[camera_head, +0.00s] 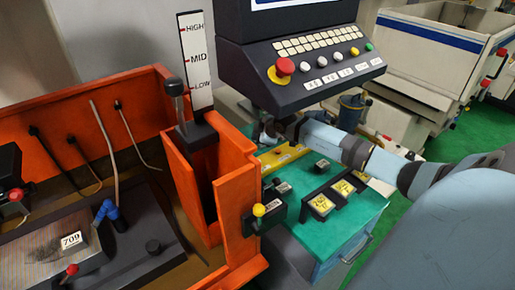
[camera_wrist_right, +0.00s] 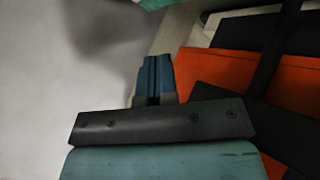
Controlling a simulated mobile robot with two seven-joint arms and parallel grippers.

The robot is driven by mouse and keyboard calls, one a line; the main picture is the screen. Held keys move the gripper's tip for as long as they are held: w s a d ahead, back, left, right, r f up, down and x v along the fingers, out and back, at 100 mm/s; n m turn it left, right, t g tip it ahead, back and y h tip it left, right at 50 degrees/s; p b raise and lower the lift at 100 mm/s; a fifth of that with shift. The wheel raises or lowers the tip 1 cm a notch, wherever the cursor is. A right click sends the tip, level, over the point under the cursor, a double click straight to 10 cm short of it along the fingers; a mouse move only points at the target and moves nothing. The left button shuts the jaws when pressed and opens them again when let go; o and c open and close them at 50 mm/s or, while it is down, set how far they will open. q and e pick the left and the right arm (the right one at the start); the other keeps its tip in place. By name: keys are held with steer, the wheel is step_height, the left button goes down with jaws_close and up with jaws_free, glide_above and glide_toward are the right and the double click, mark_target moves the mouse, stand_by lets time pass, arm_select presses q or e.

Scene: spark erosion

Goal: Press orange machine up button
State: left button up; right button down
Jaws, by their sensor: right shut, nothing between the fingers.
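The orange machine (camera_head: 235,203) fills the left of the head view as an open orange tank. A small dark button box (camera_head: 265,213) with a yellow button (camera_head: 258,210) on it sits on its near right corner. I cannot tell which button is the up one. My right gripper (camera_head: 268,132) is behind the tank's right wall, under the control panel, apart from the button box and partly hidden. In the right wrist view its fingers (camera_wrist_right: 153,80) are shut and empty, with orange panels (camera_wrist_right: 235,75) to their right. My left gripper is out of view.
A black control panel (camera_head: 310,75) with a red knob overhangs my right arm. A level gauge (camera_head: 196,62) stands upright on the tank. A green-topped cabinet (camera_head: 290,208) with yellow-labelled boxes stands beside the tank. Green floor (camera_head: 455,140) shows at the right.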

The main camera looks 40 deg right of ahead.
step_height(320, 180, down, 6)
steer(key=b, duration=0.5)
steer(key=shift+f+b, duration=0.2)
steer(key=shift+b, duration=0.15)
step_height(320, 180, down, 2)
steer(key=shift+f+b, duration=0.1)
steer(key=shift+b, duration=0.2)
stand_by(0.6)
stand_by(0.7)
steer(key=shift+f, duration=0.2)
steer(key=shift+f, duration=0.2)
